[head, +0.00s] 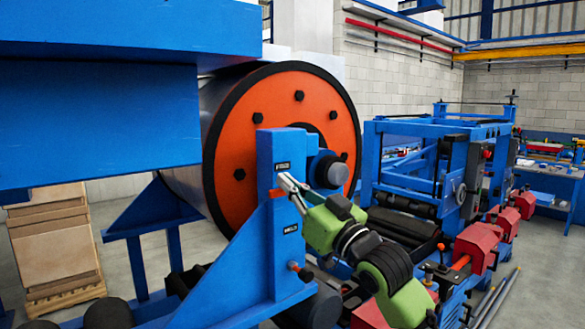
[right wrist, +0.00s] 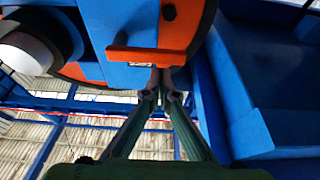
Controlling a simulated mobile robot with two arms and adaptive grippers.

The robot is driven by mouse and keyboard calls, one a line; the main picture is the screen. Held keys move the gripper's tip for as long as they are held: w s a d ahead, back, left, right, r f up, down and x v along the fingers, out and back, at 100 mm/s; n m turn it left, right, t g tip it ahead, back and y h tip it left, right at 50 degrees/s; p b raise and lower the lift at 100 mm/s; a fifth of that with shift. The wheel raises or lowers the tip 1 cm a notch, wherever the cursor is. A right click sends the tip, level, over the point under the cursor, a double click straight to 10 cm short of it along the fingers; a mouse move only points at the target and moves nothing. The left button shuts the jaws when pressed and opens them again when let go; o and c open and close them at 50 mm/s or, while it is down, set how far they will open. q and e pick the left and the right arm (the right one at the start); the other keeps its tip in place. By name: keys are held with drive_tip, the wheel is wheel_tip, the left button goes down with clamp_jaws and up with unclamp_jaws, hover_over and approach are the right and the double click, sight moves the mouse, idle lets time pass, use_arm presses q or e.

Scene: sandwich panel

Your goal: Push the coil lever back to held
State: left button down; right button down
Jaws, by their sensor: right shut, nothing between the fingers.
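The coil (head: 285,110), with an orange end plate and black rim, is mounted behind a blue post (head: 283,215). A small orange lever (head: 273,194) shows at the post's left edge, mostly hidden behind my gripper in the head view. The right wrist view shows it as an orange bar (right wrist: 150,56). My right gripper (head: 290,184) is shut and empty, its fingertips close to the bar's end; I cannot tell if they touch. Two small dark labels are on the post, one above the fingers and one below; the lower seems to read HELD. My left gripper is not in view.
A blue machine frame with rollers (head: 415,222) stands right of the post, with red housings (head: 475,245) in front. A large blue beam (head: 100,120) fills the upper left. Wooden crates (head: 55,240) stand on the floor at left.

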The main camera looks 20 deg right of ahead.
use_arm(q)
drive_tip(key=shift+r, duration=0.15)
use_arm(e)
drive_tip(key=shift+s+f, duration=0.1)
drive_tip(key=shift+f, duration=0.3)
